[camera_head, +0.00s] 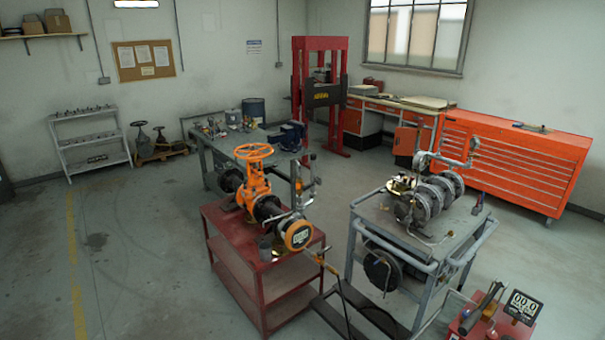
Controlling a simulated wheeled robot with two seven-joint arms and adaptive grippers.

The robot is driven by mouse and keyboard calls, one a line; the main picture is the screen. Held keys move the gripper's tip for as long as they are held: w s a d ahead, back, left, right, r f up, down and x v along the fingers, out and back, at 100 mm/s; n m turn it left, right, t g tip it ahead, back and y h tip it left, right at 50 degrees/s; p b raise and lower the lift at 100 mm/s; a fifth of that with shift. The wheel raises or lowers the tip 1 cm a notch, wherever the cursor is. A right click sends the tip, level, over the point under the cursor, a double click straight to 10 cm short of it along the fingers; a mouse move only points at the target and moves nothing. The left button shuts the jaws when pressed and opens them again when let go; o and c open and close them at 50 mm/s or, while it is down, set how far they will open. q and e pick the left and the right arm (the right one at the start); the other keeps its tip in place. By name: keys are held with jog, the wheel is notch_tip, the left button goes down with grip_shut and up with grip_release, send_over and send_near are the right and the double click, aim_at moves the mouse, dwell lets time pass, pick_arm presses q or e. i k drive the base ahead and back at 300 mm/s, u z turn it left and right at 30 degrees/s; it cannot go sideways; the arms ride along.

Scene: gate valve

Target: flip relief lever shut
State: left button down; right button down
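An orange gate valve (252,190) with an orange handwheel (254,152) stands upright on a red cart. A red box-shaped unit (470,327) at the bottom right carries a dark handle (482,309) and a black readout sign (523,307). I cannot tell which small part is the relief lever or how it is set. Neither of my grippers is in view.
The red cart (262,290) stands left of a grey wheeled frame (350,262) bearing a grey flanged assembly (425,200). A grey workbench (215,150), a red press (298,85) and an orange tool cabinet (515,160) stand behind. The floor at left is clear.

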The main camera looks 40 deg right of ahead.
aim_at(305, 188)
jog(key=z, duration=0.35)
jog(key=i, duration=1.6)
jog(key=z, duration=1.7)
jog(key=i, duration=1.05)
jog(key=z, duration=0.85)
